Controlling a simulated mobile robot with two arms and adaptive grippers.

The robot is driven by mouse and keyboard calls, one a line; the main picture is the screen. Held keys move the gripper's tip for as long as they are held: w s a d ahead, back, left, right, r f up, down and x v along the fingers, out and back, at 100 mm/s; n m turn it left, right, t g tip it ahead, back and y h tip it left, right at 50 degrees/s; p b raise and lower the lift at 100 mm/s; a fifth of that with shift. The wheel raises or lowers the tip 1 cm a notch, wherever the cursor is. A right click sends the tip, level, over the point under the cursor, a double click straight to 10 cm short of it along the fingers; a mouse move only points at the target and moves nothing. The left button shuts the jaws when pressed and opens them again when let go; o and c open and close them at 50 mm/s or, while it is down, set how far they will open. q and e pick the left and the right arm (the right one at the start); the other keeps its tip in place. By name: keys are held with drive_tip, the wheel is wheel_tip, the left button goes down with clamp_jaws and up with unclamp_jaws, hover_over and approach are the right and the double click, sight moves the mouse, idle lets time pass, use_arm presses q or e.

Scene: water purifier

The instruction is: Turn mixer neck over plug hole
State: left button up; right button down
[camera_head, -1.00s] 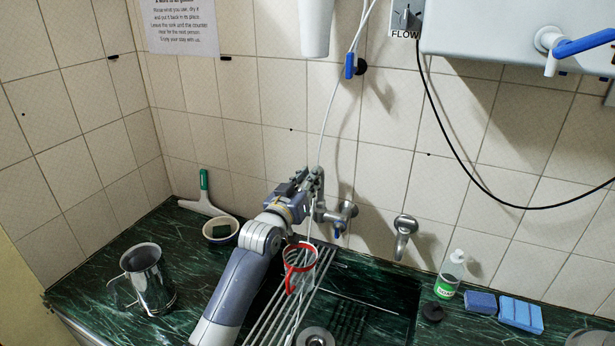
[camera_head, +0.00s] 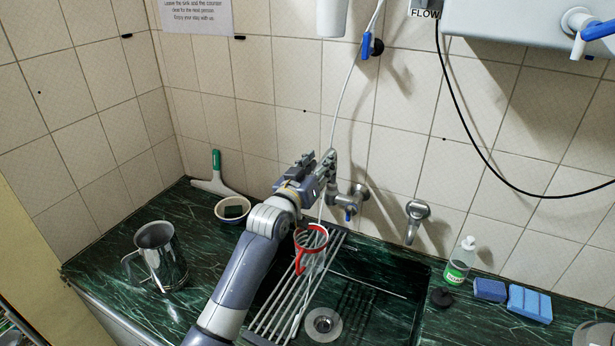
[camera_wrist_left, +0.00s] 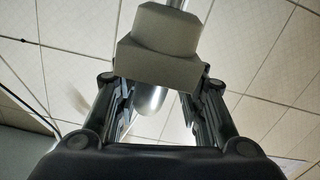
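The metal mixer (camera_head: 360,192) is fixed to the tiled wall above the back of the sink. Its neck is partly hidden behind my left gripper (camera_head: 322,163), which is right at it. In the left wrist view, the fingers (camera_wrist_left: 160,100) stand apart with a shiny metal tube (camera_wrist_left: 152,98) showing between them. A grey block-like part (camera_wrist_left: 158,45) covers the fingertips there, so contact is unclear. The plug hole (camera_head: 323,323) is a round steel drain in the sink floor, in front of and below the gripper. My right gripper is not in view.
A wire rack (camera_head: 285,312) with a red-rimmed cup (camera_head: 311,240) spans the sink's left side. A second tap (camera_head: 415,220), soap bottle (camera_head: 460,262) and blue sponges (camera_head: 530,303) are right.

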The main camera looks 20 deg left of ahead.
use_arm(q)
drive_tip(key=s+a, duration=0.2)
drive_tip(key=s, duration=0.8)
drive_tip(key=shift+s, duration=0.35)
drive_tip(key=shift+r, duration=0.1)
